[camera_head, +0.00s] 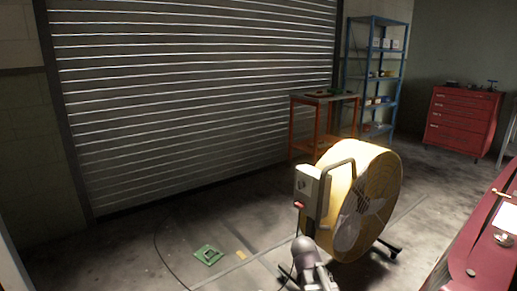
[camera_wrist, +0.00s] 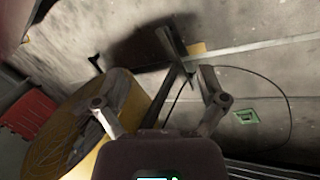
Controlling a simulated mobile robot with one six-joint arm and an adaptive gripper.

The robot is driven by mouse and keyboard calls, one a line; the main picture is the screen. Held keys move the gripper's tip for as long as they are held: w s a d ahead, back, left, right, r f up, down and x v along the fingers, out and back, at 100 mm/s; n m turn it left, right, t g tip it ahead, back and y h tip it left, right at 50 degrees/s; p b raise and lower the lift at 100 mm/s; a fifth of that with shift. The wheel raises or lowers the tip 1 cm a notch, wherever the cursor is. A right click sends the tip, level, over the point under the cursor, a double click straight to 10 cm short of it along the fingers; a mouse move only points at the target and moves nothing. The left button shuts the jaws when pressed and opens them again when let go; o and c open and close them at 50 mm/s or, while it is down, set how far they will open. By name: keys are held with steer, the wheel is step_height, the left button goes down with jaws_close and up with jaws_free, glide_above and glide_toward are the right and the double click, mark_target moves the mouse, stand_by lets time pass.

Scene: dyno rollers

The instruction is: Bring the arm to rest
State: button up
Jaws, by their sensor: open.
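My gripper (camera_wrist: 158,82) shows in the wrist view with its two fingers spread wide and nothing between them. In the head view, part of my arm (camera_head: 308,265) rises at the bottom edge, in front of the yellow drum fan; my fingers cannot be made out there. The fan (camera_head: 375,200) stands on the floor on a dark wheeled stand, with a grey control box and handle on its left side. In the wrist view the fan (camera_wrist: 65,130) lies at the left, beyond my left finger; I cannot tell the gap between them.
A green floor plate (camera_head: 208,255) and a dark cable lie on the floor left of the fan. A red bench (camera_head: 485,250) is at the right edge. An orange-legged table (camera_head: 325,97), blue shelf (camera_head: 375,60) and red cabinet (camera_head: 462,120) stand behind. The floor before the shutter is mostly clear.

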steer(key=s+a+f+m+g+y, duration=0.15)
steer(key=s+y, duration=0.25)
steer(key=s, duration=0.5)
step_height(320, 180, up, 35)
steer(key=a+p, duration=0.1)
steer(key=p, duration=3.4)
steer(key=shift+r, duration=0.15)
steer(key=shift+s+m, duration=0.1)
steer(key=shift+m, duration=0.15)
